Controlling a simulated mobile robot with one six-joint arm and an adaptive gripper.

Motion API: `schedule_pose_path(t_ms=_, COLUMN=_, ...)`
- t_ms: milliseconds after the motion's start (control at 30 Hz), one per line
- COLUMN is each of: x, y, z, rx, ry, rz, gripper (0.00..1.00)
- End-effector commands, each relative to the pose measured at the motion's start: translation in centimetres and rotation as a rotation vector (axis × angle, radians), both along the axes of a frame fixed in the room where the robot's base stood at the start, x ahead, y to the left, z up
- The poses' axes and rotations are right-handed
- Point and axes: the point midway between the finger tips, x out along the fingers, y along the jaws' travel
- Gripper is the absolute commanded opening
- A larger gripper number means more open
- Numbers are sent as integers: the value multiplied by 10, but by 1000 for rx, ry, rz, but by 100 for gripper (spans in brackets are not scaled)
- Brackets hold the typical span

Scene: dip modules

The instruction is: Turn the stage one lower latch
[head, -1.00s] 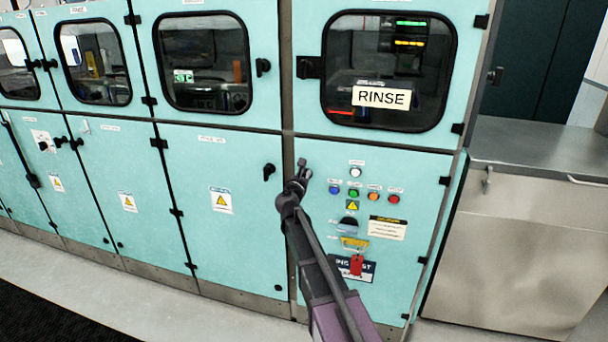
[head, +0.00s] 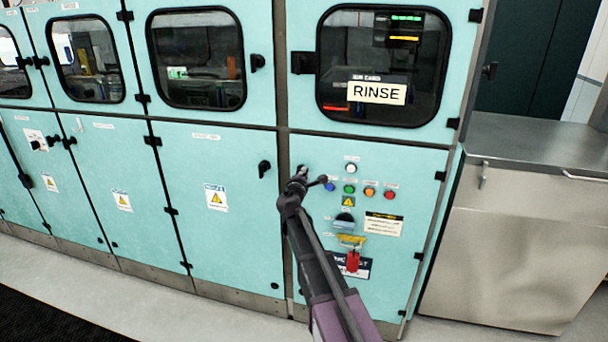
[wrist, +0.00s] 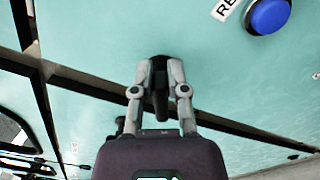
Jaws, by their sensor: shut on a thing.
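My gripper (head: 306,176) is at the upper left edge of the lower door with the coloured buttons, under the RINSE window. In the wrist view its two grey fingers (wrist: 159,76) are shut on a black latch (wrist: 160,97), one finger on each side. The latch is mostly hidden by the gripper in the head view, so its exact angle cannot be told there. Another black lower latch (head: 264,168) is on the neighbouring door to the left, apart from my gripper.
A blue button (wrist: 268,15) is close to my gripper, with green, orange and red buttons (head: 390,194) further right. A steel cabinet (head: 520,250) stands to the right. The floor in front is clear.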

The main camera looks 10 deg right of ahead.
Motion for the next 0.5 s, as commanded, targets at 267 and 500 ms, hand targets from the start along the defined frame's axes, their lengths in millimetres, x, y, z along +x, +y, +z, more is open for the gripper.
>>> schedule_pose_path(t_ms=267, x=-2, y=-4, z=-7, rx=229, ry=-118, rz=-2, gripper=0)
schedule_pose_path(t_ms=500, x=-2, y=-4, z=-11, rx=383, ry=-197, rz=-2, gripper=0)
